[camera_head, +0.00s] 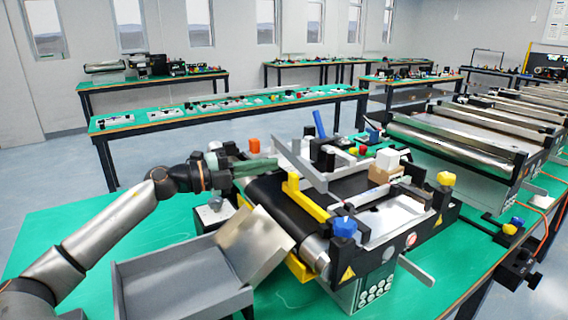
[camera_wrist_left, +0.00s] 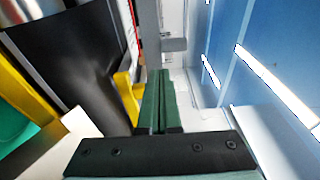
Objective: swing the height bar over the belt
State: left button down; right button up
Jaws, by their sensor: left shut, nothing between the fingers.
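My left gripper (camera_head: 272,166) has green fingers that are shut with nothing between them. It reaches in from the left, over the far left side of the small conveyor's black belt (camera_head: 268,192). A yellow bar (camera_head: 308,202) with an upright end stands over the belt, to the right of the fingertips. A grey slanted bar (camera_head: 300,166) lies just beyond them. I cannot tell for sure which is the height bar. In the left wrist view the shut fingers (camera_wrist_left: 160,78) are beside a yellow piece (camera_wrist_left: 127,92), with the belt (camera_wrist_left: 80,60) to the left. Contact cannot be told.
A grey tray (camera_head: 180,295) and slanted metal chute (camera_head: 255,243) stand before the conveyor. A white block (camera_head: 388,158) rests on a cardboard-coloured one. Larger conveyors (camera_head: 460,145) fill the right.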

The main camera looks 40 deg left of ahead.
aim_at(297, 159)
pick_arm(q)
jog(key=shift+x, duration=2.2)
pick_arm(e)
jog(key=shift+w+a, duration=0.1)
jog(key=shift+a, duration=0.15)
jog(key=shift+r, duration=0.1)
